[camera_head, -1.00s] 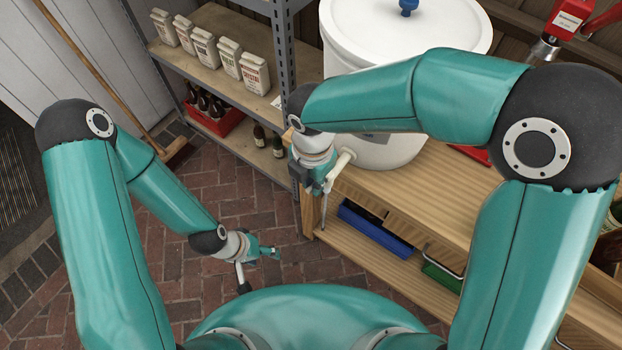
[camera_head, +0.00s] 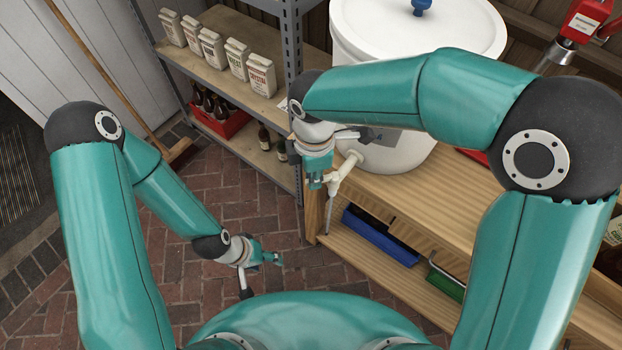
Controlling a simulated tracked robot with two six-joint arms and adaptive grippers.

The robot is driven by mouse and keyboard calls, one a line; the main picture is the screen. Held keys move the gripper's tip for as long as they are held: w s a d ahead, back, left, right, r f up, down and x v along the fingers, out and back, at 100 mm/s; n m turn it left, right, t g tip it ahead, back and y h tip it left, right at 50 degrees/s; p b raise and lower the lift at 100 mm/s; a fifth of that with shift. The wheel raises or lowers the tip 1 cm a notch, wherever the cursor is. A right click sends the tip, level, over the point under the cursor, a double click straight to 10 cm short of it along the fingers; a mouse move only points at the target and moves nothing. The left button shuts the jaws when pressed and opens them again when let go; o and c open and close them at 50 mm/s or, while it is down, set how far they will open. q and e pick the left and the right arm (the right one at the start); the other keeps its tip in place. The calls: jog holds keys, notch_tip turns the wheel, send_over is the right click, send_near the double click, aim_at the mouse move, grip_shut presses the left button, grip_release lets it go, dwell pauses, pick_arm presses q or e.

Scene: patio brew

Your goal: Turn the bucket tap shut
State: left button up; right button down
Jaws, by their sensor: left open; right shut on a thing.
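The white bucket (camera_head: 385,45) with a blue-knobbed lid stands on the wooden bench. Its cream tap (camera_head: 347,172) sticks out low on the near left side, with a thin tube below the spout. My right gripper (camera_head: 322,182) is at the tap, shut on its handle; the hand covers most of the handle, so its exact angle is hard to tell. My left gripper (camera_head: 272,258) is open and empty, low over the brick floor, well away from the tap.
The wooden bench (camera_head: 440,195) carries the bucket; a blue bin (camera_head: 380,235) and a green bin (camera_head: 446,283) sit on its lower shelf. A metal shelf (camera_head: 235,85) at the back holds paper bags and a red bottle crate (camera_head: 222,122). A broom leans at left.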

jog(key=shift+w+d+r+m+b, duration=0.1)
jog(key=shift+w+m+b, duration=0.45)
jog(key=shift+m, duration=1.1)
jog(key=shift+w+d+m+b, duration=0.15)
jog(key=shift+w+m, duration=0.65)
jog(key=shift+m, duration=0.9)
jog(key=shift+w+d+r+m+b, duration=0.1)
jog(key=shift+w+m+b, duration=0.45)
jog(key=shift+m, duration=1.1)
jog(key=shift+w, duration=0.15)
jog(key=c, duration=1.2)
grip_release()
jog(key=shift+f, duration=0.15)
notch_tip(320, 180, up, 12)
jog(key=shift+f, duration=0.1)
